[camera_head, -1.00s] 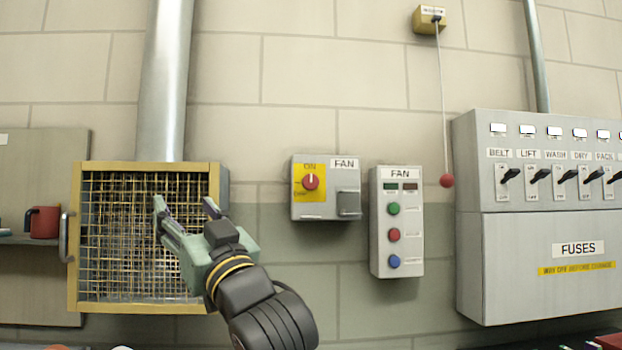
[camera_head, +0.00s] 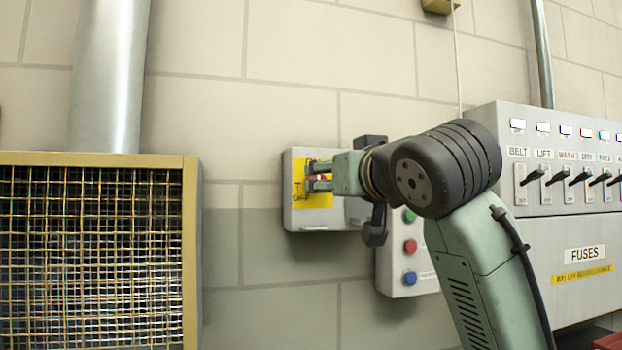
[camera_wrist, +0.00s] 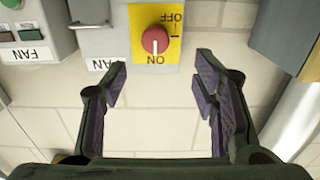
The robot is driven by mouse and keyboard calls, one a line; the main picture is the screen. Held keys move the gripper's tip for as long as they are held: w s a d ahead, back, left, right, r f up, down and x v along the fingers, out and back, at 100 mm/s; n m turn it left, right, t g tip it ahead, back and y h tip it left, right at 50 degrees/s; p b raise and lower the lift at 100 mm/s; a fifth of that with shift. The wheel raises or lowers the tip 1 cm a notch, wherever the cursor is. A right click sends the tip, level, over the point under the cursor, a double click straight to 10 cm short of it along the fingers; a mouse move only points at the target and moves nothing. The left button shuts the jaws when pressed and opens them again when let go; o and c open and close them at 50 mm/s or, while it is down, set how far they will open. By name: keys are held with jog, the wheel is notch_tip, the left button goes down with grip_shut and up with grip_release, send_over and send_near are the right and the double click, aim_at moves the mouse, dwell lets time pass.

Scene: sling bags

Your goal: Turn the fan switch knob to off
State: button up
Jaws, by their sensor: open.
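The fan switch box (camera_head: 311,217) is a grey box on the wall with a yellow plate (camera_head: 319,201). Its red round knob (camera_wrist: 155,40) shows whole in the wrist view, where the picture is upside down. The knob's white pointer is toward ON; OFF is printed on the opposite side of the plate. My gripper (camera_wrist: 161,70) is open and empty, with the knob just beyond the fingertips and between their lines. In the head view my gripper (camera_head: 312,176) is in front of the plate and mostly covers the knob. I cannot tell whether it touches.
A FAN push-button box (camera_head: 394,279) hangs to the right, partly behind my arm. A grey fuse cabinet (camera_head: 560,232) with several black levers stands farther right. A yellow-framed mesh cage (camera_head: 191,255) is at the left. The wall between cage and switch box is clear.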

jog(key=p+x, duration=0.3)
jog(key=x, duration=0.7)
jog(key=shift+w+d, duration=0.3)
jog(key=shift+w, duration=0.15)
jog(key=c, duration=1.2)
jog(key=shift+o, duration=0.2)
